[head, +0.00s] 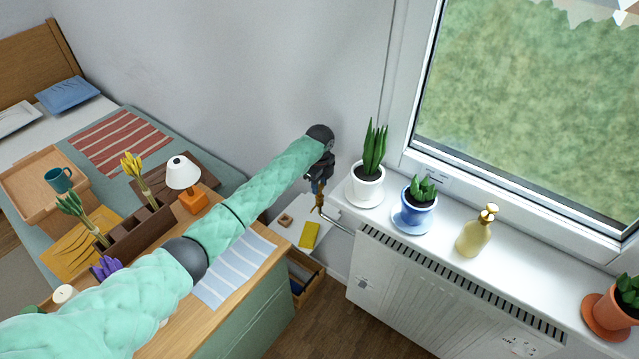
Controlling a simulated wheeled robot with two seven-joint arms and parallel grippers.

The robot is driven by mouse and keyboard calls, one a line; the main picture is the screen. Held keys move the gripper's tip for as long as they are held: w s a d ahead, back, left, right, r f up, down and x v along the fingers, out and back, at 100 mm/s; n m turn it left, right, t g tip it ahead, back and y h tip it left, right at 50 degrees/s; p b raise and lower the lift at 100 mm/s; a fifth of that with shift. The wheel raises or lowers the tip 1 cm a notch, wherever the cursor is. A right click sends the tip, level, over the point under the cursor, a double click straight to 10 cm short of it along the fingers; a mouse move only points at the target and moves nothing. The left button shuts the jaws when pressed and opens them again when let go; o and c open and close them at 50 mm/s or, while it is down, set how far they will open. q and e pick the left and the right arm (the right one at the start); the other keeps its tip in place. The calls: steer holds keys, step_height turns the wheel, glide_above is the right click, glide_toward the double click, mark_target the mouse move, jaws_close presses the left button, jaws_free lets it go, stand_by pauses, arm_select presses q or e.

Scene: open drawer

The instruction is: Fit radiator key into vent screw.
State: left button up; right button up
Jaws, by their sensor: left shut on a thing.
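My left gripper (318,186) points down in front of the wall, just left of the windowsill. It is shut on a small brass-brown piece, which looks like the radiator key (319,201). A thin silver pipe (338,223) runs from the upper left end of the white radiator (430,285) to just below the key. The vent screw is too small to make out there, and I cannot tell whether the key touches it or sits on it. My right gripper is not in view.
On the windowsill stand a white plant pot (367,188), a blue pot (418,212), a gold bottle (477,232) and a terracotta pot (612,312). A lamp (185,178) stands left of my arm.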

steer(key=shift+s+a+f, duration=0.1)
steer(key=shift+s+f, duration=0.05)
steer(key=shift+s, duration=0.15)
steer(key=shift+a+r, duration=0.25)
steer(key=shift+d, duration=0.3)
arm_select(q)
steer(key=shift+p, duration=0.3)
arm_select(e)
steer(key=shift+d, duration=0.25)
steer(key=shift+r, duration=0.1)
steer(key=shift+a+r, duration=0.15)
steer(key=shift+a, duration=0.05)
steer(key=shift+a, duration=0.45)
